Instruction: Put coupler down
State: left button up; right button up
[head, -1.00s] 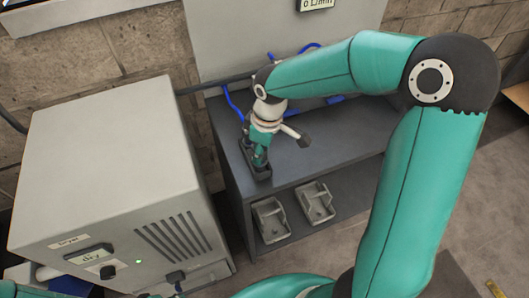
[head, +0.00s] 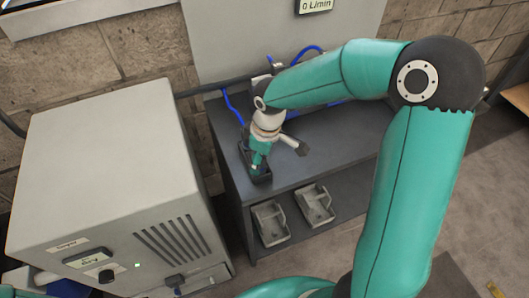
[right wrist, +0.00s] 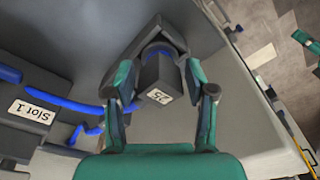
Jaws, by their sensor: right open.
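The coupler (right wrist: 157,80) is a dark block with a white "25" label and a blue part behind it, in the right wrist view. It sits in a small dark tray (right wrist: 172,28) on the grey bench. My right gripper (right wrist: 160,88) is open, with one teal finger on each side of the coupler and gaps visible beside it. In the head view the right gripper (head: 259,160) points down into the dark tray (head: 258,178) at the bench's left end; the coupler is mostly hidden there. My left gripper is not in view.
Blue hoses (right wrist: 75,103) and a "Slot 1" holder (right wrist: 30,115) lie beside the tray. A pale dryer cabinet (head: 105,170) stands left of the bench (head: 335,150). Two grey trays (head: 270,222) sit on the lower shelf.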

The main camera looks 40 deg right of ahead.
aim_at(266, 169)
notch_tip(266, 169, up, 12)
jog(key=s, duration=0.1)
jog(key=shift+s+d, duration=0.15)
jog(key=shift+d, duration=0.25)
dwell(0.4)
